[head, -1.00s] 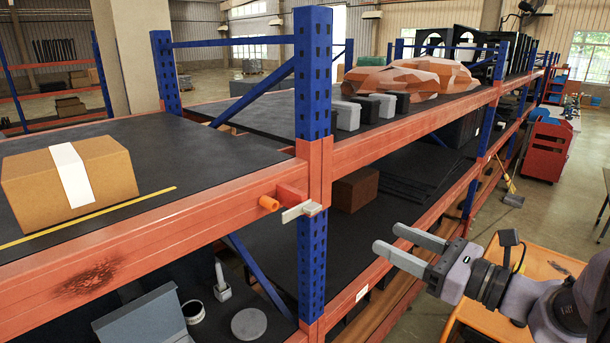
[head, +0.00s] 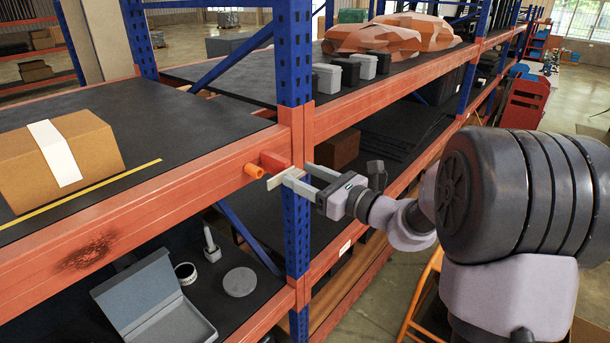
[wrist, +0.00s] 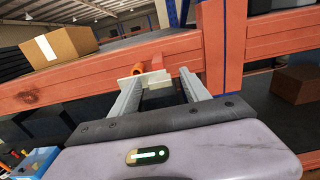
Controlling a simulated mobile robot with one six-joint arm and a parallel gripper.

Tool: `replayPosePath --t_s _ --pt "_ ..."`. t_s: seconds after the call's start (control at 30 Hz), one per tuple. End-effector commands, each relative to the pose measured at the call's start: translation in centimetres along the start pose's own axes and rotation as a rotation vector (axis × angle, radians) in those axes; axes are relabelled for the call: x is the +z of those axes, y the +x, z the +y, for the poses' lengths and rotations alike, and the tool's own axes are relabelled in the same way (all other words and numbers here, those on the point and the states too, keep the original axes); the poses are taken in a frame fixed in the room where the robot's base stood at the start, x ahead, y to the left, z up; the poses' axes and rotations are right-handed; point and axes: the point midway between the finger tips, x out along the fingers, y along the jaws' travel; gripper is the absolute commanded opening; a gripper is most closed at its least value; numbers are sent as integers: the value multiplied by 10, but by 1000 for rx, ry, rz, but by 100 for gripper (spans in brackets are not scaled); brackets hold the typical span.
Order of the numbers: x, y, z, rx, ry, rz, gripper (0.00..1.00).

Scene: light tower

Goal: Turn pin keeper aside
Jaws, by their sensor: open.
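The pin keeper (head: 274,181) is a small pale plate at the rack's blue upright, just below a short orange pin (head: 254,171). In the wrist view the keeper (wrist: 158,78) lies across the far end of my gripper, with the orange pin (wrist: 137,70) just above it. My gripper (head: 297,174) is open, its two grey fingers pointing left toward the upright. In the wrist view the gripper (wrist: 161,77) has its left fingertip overlapping the keeper plate. I cannot tell whether they touch. The right finger stands near the red-orange bracket.
A cardboard box (head: 62,160) with white tape sits on the left shelf behind a yellow line. The orange beam (head: 150,200) and blue upright (head: 295,60) stand close to my gripper. An open grey case (head: 150,300) lies on the lower shelf. The aisle floor is at right.

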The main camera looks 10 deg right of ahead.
Motion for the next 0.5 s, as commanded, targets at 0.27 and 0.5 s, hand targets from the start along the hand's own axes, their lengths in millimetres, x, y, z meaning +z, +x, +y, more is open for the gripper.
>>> replayPosePath --t_s 0.27,0.5 --pt "0 0 0 0 0 0 7" --pt "0 0 0 0 0 0 0"
